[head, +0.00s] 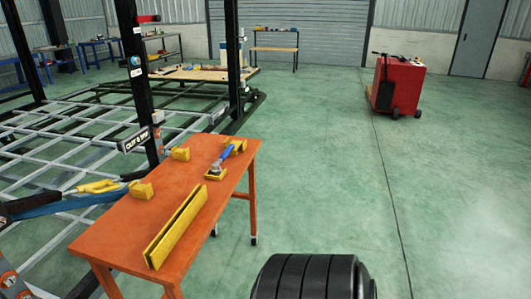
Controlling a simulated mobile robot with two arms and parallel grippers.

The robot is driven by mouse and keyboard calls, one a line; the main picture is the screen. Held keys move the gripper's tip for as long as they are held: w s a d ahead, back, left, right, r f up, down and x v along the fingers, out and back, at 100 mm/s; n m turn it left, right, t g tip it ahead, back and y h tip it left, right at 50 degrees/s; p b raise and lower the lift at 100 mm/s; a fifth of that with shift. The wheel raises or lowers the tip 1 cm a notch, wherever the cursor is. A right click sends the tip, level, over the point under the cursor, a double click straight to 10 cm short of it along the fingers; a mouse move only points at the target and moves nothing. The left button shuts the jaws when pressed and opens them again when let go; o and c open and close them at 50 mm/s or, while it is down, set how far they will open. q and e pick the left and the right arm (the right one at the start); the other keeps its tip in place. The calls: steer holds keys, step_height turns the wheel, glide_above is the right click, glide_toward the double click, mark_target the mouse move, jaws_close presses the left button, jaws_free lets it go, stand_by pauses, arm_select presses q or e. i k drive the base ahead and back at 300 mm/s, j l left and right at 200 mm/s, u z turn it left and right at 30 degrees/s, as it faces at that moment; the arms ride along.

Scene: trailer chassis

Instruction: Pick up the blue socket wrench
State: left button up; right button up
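The blue socket wrench (226,155) lies near the far right end of the orange table (140,222). Its blue handle points up and to the right, and its grey head end is toward me. Yellow blocks (215,174) are at both of its ends; I cannot tell whether they hold it or only sit beside it. Neither of my grippers can be made out in the head view.
A long yellow channel piece (176,226) and yellow blocks (141,190) are on the table. A metal frame with black posts (143,85) stands left. A black ribbed round object (312,277) is close at bottom centre. A red cart (398,83) stands far right.

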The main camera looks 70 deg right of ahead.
mark_target(216, 170)
steer(key=z, duration=2)
steer(key=i, duration=0.15)
